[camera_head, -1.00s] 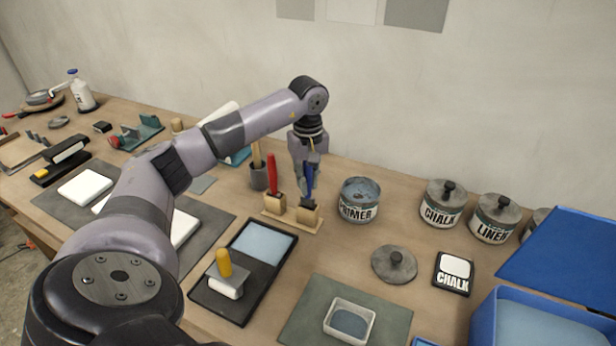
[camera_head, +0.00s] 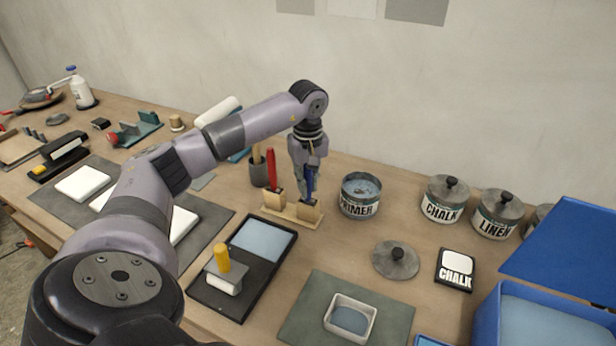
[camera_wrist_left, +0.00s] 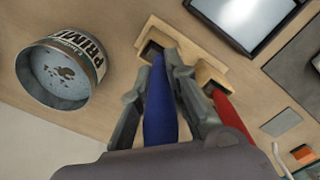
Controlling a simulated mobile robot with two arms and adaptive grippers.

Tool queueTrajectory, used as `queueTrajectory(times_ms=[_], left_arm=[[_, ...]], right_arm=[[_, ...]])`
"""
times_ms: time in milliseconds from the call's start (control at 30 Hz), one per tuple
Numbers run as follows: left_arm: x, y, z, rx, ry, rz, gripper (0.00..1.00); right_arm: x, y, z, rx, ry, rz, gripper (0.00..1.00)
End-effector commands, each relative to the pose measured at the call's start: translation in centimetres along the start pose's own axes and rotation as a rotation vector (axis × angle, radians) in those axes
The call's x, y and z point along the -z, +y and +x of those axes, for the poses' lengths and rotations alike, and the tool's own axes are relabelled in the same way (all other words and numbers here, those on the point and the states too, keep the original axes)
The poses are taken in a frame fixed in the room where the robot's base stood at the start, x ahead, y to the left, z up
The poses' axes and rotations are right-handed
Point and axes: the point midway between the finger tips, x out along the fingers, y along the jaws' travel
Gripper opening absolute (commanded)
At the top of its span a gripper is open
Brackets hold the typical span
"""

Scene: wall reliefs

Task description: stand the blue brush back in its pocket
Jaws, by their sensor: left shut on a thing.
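The blue brush (camera_head: 309,183) stands at the right wooden pocket (camera_head: 309,209) of a small two-pocket holder (camera_head: 290,219). My left gripper (camera_head: 307,190) points down over that pocket and is shut on the blue handle. In the left wrist view the blue handle (camera_wrist_left: 159,105) runs between the fingers (camera_wrist_left: 160,98) down to the pocket mouth (camera_wrist_left: 158,45). How deep the brush sits is hidden. A red brush (camera_head: 271,171) stands in the left pocket; its handle (camera_wrist_left: 232,117) is close beside one finger. My right gripper is not in view.
An open primer tin (camera_head: 360,197) stands just right of the holder, and a grey pot (camera_head: 259,174) stands behind left. A black tray (camera_head: 270,284) with a yellow-handled tool lies in front. Chalk and linen tins and a blue box (camera_head: 487,318) are farther right.

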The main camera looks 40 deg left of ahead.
Motion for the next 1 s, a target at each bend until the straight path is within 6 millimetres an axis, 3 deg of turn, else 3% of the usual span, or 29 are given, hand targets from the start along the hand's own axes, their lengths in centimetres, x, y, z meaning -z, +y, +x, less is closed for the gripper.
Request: queueTrajectory(times_ms=[367,400,700,933,1000], left_arm=[[0.02,0.00,0.27,0.000,0.000,0.000,0.00],[0.02,0.00,0.27,0.000,0.000,0.000,0.17],[0.01,0.00,0.26,-0.001,0.000,0.000,0.37],[0.01,0.01,0.26,-0.001,0.000,0.000,0.38],[0.01,0.00,0.27,0.000,0.000,0.000,0.43]], right_arm=[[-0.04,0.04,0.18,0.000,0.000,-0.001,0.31],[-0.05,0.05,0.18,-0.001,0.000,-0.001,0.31],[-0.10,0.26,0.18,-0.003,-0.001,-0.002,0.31],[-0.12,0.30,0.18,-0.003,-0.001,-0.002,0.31],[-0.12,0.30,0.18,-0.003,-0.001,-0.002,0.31]])
